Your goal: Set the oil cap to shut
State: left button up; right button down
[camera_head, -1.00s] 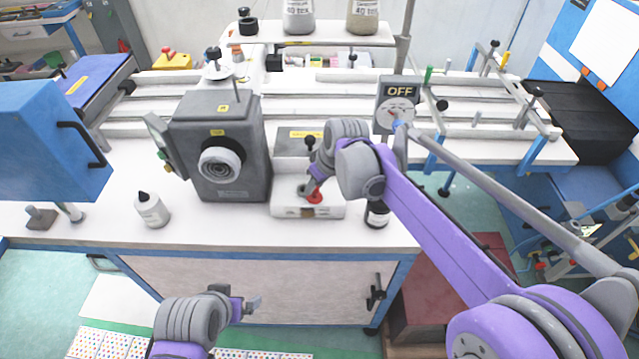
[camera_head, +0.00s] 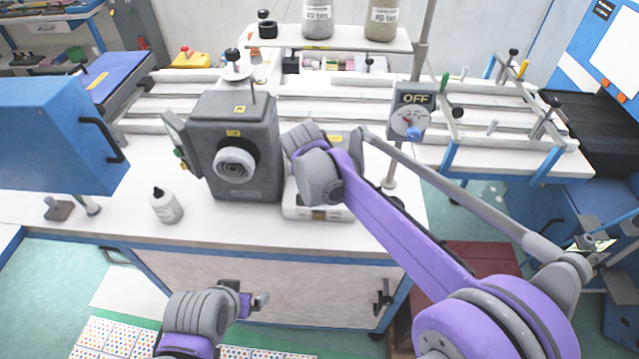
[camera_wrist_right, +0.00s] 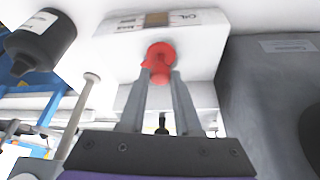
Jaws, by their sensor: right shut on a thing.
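The red oil cap (camera_wrist_right: 160,54) sits on the white box (camera_wrist_right: 205,28), whose label appears to read OIL. In the right wrist view, my right gripper (camera_wrist_right: 160,75) has its two fingertips closed on the red cap. In the head view, the white box (camera_head: 300,212) stands on the table, right of the grey machine, and my right arm hides the cap and fingertips. My left gripper (camera_head: 262,301) hangs in front of the table, away from the box; its finger opening is unclear.
The grey machine (camera_head: 238,115) stands close left of the box. A dark bottle (camera_wrist_right: 42,38) with a white label is on its other side. A white bottle (camera_head: 166,205) stands at the table's front left. An OFF dial (camera_head: 408,120) is at the back right.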

jog(key=m, duration=0.1)
jog(key=m+h, duration=0.1)
jog(key=w+m, duration=0.1)
jog(key=m, duration=0.1)
jog(key=shift+w+a+g+h+p, duration=0.1)
jog(key=shift+a+g+h+p, duration=0.2)
jog(key=shift+a+p, duration=0.1)
pick_arm(q)
jog(key=shift+w+r, duration=0.25)
jog(key=shift+r, duration=0.25)
jog(key=shift+w+r, duration=0.2)
jog(key=shift+r, duration=0.3)
pick_arm(e)
jog(key=shift+w+m+g, duration=0.25)
jog(key=shift+m+g, duration=0.05)
jog(key=shift+m, duration=0.9)
jog(key=shift+h, duration=0.3)
jog(key=c, duration=0.6)
grip_release()
pick_arm(q)
jog(key=shift+w+r+p, duration=0.15)
jog(key=shift+r+p, duration=0.15)
jog(key=shift+p, duration=0.15)
pick_arm(e)
jog(key=v, duration=1)
jog(key=shift+a+r, duration=0.15)
jog(key=shift+r, duration=0.25)
